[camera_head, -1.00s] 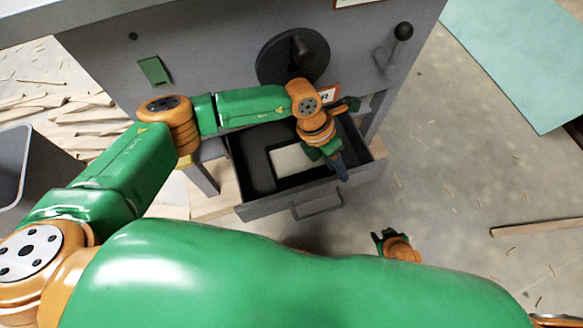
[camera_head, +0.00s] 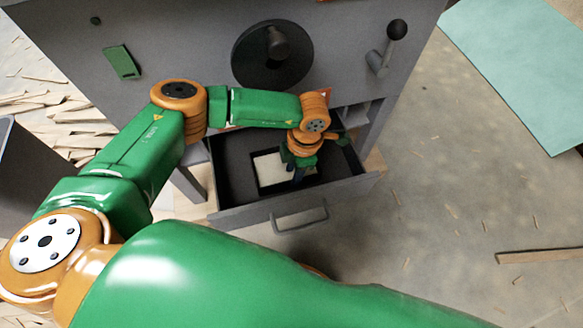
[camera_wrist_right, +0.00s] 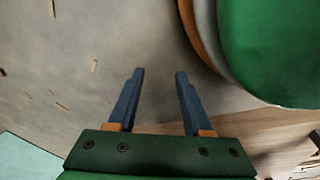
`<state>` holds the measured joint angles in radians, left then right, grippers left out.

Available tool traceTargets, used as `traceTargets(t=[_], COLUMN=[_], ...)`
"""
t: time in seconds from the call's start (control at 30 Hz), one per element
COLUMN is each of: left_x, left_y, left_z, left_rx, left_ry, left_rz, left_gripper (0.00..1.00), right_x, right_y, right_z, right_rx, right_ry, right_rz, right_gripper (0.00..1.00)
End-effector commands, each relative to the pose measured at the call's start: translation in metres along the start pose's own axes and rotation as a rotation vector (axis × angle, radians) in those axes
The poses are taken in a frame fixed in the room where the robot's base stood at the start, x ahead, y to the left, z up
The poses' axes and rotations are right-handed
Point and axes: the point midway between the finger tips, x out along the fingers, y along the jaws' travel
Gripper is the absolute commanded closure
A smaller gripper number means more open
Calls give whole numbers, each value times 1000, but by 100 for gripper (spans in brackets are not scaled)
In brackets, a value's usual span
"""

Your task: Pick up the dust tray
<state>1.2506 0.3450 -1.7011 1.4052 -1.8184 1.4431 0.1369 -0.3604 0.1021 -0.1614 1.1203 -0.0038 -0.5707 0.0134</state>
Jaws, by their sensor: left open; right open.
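A grey drawer-like tray (camera_head: 350,190) with a front handle (camera_head: 300,218) is pulled out from the base of a grey machine. Inside it is a dark frame around a pale cream panel (camera_head: 268,168). I cannot tell whether the dust tray is the whole drawer or the framed piece inside. My left gripper (camera_head: 298,177) is open, pointing down inside the drawer at the right side of the pale panel. Its fingertips are small and partly hidden, and contact is unclear. My right gripper (camera_wrist_right: 159,72) is open and empty over the floor in the right wrist view.
The machine front (camera_head: 190,50) carries a black handwheel (camera_head: 272,55) and a lever with a black knob (camera_head: 396,30). A grey bin (camera_head: 30,175) and scattered wood strips (camera_head: 65,110) lie at left. A teal mat (camera_head: 520,70) and open floor are at right.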

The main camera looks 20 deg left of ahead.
Motion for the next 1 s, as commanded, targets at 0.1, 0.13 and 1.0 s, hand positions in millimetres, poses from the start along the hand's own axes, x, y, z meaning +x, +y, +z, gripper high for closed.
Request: traceTargets(t=[0.1, 0.13, 1.0], left_x=[28, 32, 39], left_y=[-4, -4, -4], left_z=[-2, -2, -1], left_rx=[0, -1, 0], left_ry=[2, 2, -2], left_rz=[-3, -2, -1], left_gripper=[59, 59, 100], right_x=[4, 4, 1], right_y=[-4, -4, -5], right_z=[-5, -7, -10], right_rx=[1, 1, 1], right_ry=[4, 6, 6], right_rz=[-6, -7, -9], right_gripper=[50, 50, 50])
